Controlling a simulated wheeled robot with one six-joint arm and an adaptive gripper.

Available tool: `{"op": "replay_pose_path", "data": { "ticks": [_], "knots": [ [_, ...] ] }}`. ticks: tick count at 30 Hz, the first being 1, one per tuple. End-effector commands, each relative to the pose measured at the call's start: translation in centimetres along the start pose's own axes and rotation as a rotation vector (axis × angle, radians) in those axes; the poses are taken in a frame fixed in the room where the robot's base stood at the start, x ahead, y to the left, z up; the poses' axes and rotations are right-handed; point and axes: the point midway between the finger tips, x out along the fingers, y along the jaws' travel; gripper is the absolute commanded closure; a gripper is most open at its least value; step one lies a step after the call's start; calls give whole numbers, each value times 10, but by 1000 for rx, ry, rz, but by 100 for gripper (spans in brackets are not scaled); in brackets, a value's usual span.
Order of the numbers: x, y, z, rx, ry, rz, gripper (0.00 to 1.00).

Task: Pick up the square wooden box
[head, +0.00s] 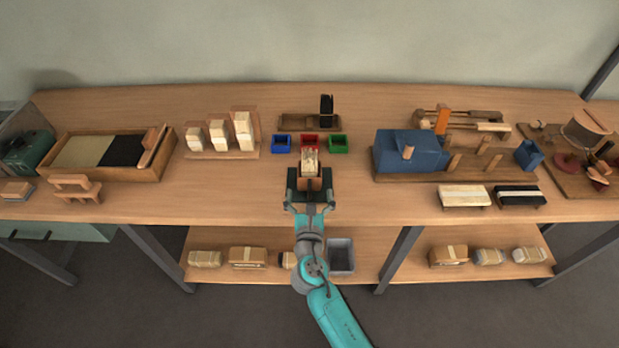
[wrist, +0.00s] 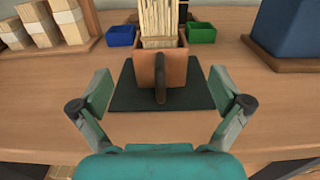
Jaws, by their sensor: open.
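The square wooden box (wrist: 173,72) is reddish-brown and stands upright on a dark mat (wrist: 125,97) near the table's front edge. It holds a bundle of pale bristles (wrist: 157,24) that rises above its rim. A dark upright handle or peg (wrist: 160,80) shows on its near face. In the head view the box (head: 310,183) is partly hidden by my gripper (head: 309,207). In the wrist view my gripper (wrist: 161,94) is open and empty, its fingers spread to the left and right of the box, apart from it.
Small blue (head: 281,144), red (head: 310,140) and green (head: 337,144) bins stand behind the box. A rack of pale bundles (head: 220,152) is to the left. A blue machine on a board (head: 410,152) is to the right. Bare tabletop lies on both sides of the mat.

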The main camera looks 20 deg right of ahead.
Motion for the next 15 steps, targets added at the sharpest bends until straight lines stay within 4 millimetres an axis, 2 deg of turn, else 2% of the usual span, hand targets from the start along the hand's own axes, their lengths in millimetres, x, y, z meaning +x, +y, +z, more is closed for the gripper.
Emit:
{"op": "replay_pose_path", "data": {
  "ticks": [5, 15],
  "knots": [
    [10, -1, -1, 1, 0, 0, 0],
    [53, 0, -6, 1, 0, 0, 0]
  ]
}}
